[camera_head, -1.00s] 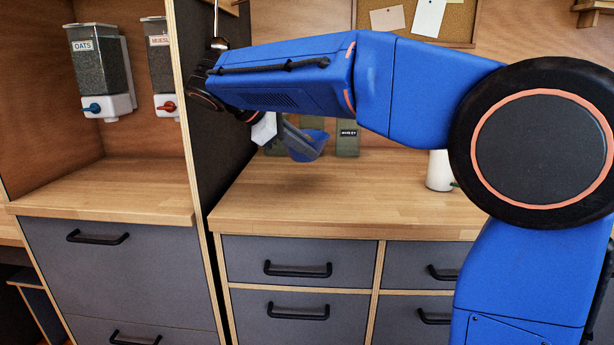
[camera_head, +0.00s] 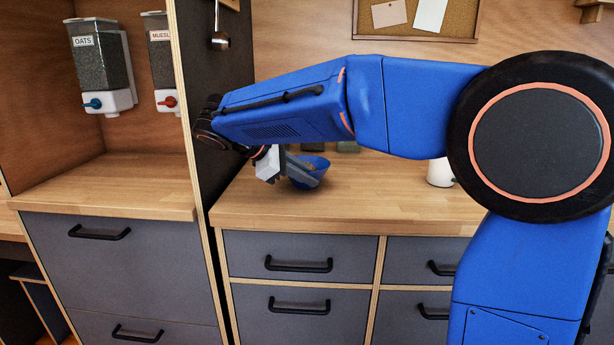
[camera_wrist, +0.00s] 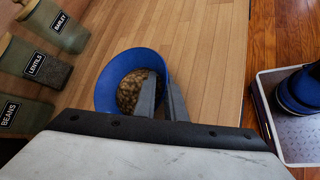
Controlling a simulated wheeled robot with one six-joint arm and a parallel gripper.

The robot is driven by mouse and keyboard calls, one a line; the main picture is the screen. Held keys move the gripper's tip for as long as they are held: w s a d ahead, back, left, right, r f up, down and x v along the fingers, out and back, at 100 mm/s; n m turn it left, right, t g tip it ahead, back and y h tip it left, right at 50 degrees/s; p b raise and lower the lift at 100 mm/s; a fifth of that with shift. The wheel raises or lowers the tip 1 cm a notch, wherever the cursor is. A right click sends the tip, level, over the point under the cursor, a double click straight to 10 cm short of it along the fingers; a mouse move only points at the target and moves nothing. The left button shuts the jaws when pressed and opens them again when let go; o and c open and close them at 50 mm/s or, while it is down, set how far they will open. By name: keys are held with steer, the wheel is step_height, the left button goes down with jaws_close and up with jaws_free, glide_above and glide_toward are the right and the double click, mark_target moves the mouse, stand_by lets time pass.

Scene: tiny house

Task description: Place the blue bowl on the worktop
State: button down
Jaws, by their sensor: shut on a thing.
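The blue bowl (camera_head: 316,166) is at my gripper (camera_head: 303,176), over the left part of the wooden worktop (camera_head: 350,205). In the wrist view the bowl (camera_wrist: 104,88) holds brown, grainy contents. My gripper (camera_wrist: 162,82) is shut on the bowl's rim, with one finger inside and the other outside. The bowl looks slightly tilted in the head view. It is low over the worktop; whether its base touches the wood is hard to tell. My arm hides part of the worktop's back.
A white mug (camera_head: 440,172) stands to the right on the worktop. Labelled canisters, including lentils (camera_wrist: 36,64), stand along the back. A dark upright panel (camera_head: 215,120) borders the worktop's left. The worktop's front middle is clear.

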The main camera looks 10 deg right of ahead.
steer(key=shift+f, duration=0.1)
steer(key=c, duration=1.8)
jaws_free()
steer(key=v, duration=1.2)
